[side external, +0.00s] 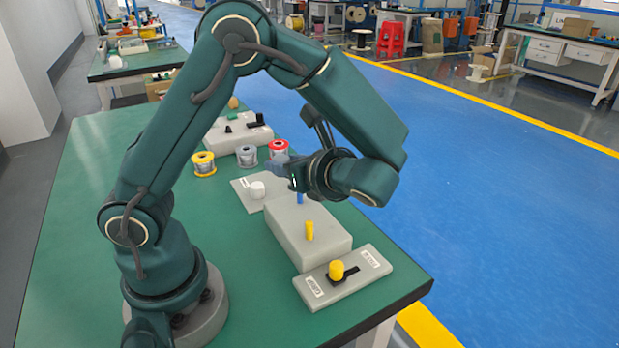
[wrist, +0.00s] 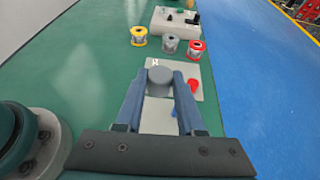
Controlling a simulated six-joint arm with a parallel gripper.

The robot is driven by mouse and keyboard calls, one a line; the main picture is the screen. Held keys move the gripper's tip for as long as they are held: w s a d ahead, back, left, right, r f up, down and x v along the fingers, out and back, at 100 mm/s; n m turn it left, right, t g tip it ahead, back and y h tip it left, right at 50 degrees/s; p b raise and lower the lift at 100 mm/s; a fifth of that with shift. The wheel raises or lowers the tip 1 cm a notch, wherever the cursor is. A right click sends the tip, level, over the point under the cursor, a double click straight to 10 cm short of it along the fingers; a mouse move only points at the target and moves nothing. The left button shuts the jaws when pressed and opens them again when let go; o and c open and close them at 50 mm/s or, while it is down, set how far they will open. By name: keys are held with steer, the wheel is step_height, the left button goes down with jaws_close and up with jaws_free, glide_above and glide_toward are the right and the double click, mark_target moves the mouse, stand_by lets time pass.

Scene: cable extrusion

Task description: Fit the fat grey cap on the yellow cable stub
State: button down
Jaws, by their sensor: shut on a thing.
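My gripper (wrist: 160,76) is shut on the fat grey cap (wrist: 159,82), which sits between its fingertips in the wrist view. In the side external view my gripper (side external: 280,165) is above and behind the grey block (side external: 285,240), and the cap there is hard to tell from the fingers. The yellow cable stub (side external: 309,230) stands upright and bare on that block, nearer the camera than the gripper. A blue stub (side external: 299,198) stands behind it, close below my wrist. The wrist view shows the blue stub (wrist: 173,113) between the fingers; the yellow stub is hidden there.
Spools, including a yellow one (side external: 204,163), stand behind.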

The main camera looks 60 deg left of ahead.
mark_target(310, 225)
steer(key=d+m+t, duration=0.4)
steer(key=d, duration=0.5)
steer(key=shift+h, duration=0.3)
steer(key=shift+a+f, duration=0.1)
steer(key=shift+f, duration=3.35)
steer(key=shift+f, duration=0.15)
steer(key=shift+c, duration=0.6)
jaws_free()
step_height(310, 225, up, 7)
steer(key=shift+a, duration=0.1)
